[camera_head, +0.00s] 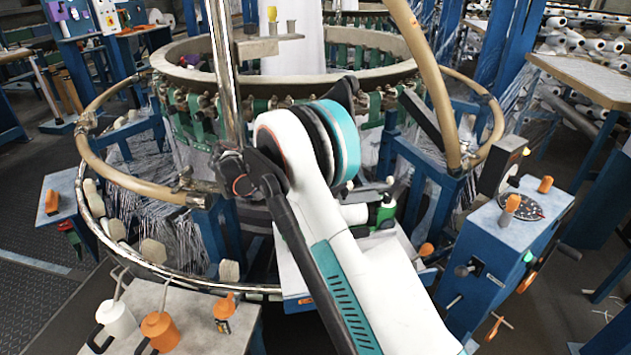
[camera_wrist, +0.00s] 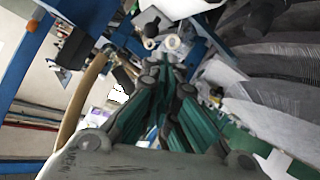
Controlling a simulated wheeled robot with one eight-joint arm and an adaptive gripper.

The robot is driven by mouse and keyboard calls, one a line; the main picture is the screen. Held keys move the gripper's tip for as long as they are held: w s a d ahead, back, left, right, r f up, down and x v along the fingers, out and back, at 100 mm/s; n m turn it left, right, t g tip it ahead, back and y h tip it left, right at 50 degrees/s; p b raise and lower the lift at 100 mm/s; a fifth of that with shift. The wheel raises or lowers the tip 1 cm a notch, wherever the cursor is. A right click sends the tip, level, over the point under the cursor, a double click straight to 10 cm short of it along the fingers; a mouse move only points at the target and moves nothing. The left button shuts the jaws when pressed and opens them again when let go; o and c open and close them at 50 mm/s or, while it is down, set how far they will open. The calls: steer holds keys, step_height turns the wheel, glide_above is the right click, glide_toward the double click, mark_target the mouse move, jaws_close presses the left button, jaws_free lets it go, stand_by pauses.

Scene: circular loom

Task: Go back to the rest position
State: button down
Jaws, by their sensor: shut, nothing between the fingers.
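My gripper (camera_wrist: 166,80) shows in the wrist view, with its dark grey linkages and teal-green fingers converging toward the middle. It is shut and holds nothing. In the head view my white arm with a teal band rises from the lower right to the loom's middle, and the gripper itself cannot be made out behind it. The circular loom (camera_head: 285,82) has a round beige top ring. A tan curved tube (camera_head: 130,185) runs around its left side, and the arm is in front of the loom's near side.
A blue control box (camera_head: 508,245) with orange knobs stands at right. A vertical metal pole (camera_head: 225,75) is close to my arm. Dark floor at left is open.

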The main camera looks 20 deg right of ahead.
steer(key=s+r+n+t+y, duration=0.3)
steer(key=s+r+n+y, duration=0.4)
steer(key=s+r, duration=0.9)
steer(key=s+a+f+n+t+y, duration=0.2)
steer(key=s+a+f+n, duration=0.1)
steer(key=s, duration=0.9)
steer(key=s+a+f+n+t+y, duration=0.2)
steer(key=s+n+y, duration=0.1)
steer(key=s, duration=0.9)
steer(key=shift+s+a+f, duration=0.3)
steer(key=shift+a+f, duration=0.1)
